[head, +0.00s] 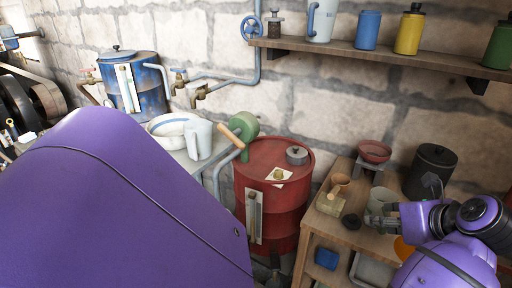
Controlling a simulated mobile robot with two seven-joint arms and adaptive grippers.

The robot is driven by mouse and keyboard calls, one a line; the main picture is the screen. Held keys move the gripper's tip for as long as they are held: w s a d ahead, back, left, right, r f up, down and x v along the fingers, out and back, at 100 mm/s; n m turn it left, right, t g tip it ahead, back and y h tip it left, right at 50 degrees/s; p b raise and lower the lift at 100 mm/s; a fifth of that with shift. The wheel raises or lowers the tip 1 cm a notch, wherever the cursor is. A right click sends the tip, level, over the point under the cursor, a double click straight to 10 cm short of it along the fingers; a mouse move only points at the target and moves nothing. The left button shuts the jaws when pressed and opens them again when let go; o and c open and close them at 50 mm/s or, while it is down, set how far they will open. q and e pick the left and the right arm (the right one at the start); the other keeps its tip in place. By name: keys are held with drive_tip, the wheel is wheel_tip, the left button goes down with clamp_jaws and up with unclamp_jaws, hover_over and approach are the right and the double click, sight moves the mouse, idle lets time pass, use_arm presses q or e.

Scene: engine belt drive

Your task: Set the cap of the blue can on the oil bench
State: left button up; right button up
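A blue can (367,31) stands upright on the wall shelf; whether its cap is on is too small to tell. The wooden bench (323,223) at the right may be the oil bench. A small dark round piece (351,221) lies on it; I cannot tell whether it is a cap. My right gripper (384,214) is over the bench's right part, beside or in front of a pale cup (380,198). Its finger opening and any hold are unclear. My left arm fills the lower left, and its gripper is out of view.
The shelf (370,56) also bears a yellow can (409,34), a green can (498,47) and a white jug (321,22). A red drum (285,208) stands left of the bench. A black pot (430,172) and red bowl (374,152) are at the bench's back.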

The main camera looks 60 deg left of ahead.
use_arm(q)
drive_tip(key=s+a+r+m+t+y, duration=0.3)
drive_tip(key=s+a+m+t+y, duration=0.35)
drive_tip(key=a+m+y, duration=0.4)
drive_tip(key=s+d+f+m+t+h, duration=0.2)
drive_tip(key=d+f+m+t+h, duration=0.3)
drive_tip(key=m, duration=0.6)
drive_tip(key=s+d+f+m+t+h, duration=0.1)
drive_tip(key=d+f+m+t+h, duration=0.2)
drive_tip(key=d+m+t+h, duration=0.6)
drive_tip(key=s+d+f+m+g+h, duration=0.3)
drive_tip(key=s+f+m+g+h, duration=0.4)
drive_tip(key=f+m, duration=0.55)
drive_tip(key=s+f+m+g, duration=0.2)
drive_tip(key=s+f, duration=0.3)
drive_tip(key=s, duration=0.3)
drive_tip(key=s+d+f+m+g+y, duration=0.1)
drive_tip(key=s+f+m+g, duration=0.2)
drive_tip(key=s, duration=0.6)
drive_tip(key=s+f+m+g, duration=0.2)
drive_tip(key=s+f+g, duration=0.1)
drive_tip(key=s+f, duration=0.4)
drive_tip(key=shift+s+d+f+m, duration=0.15)
drive_tip(key=shift+s+f+m, duration=0.25)
drive_tip(key=shift+s, duration=0.45)
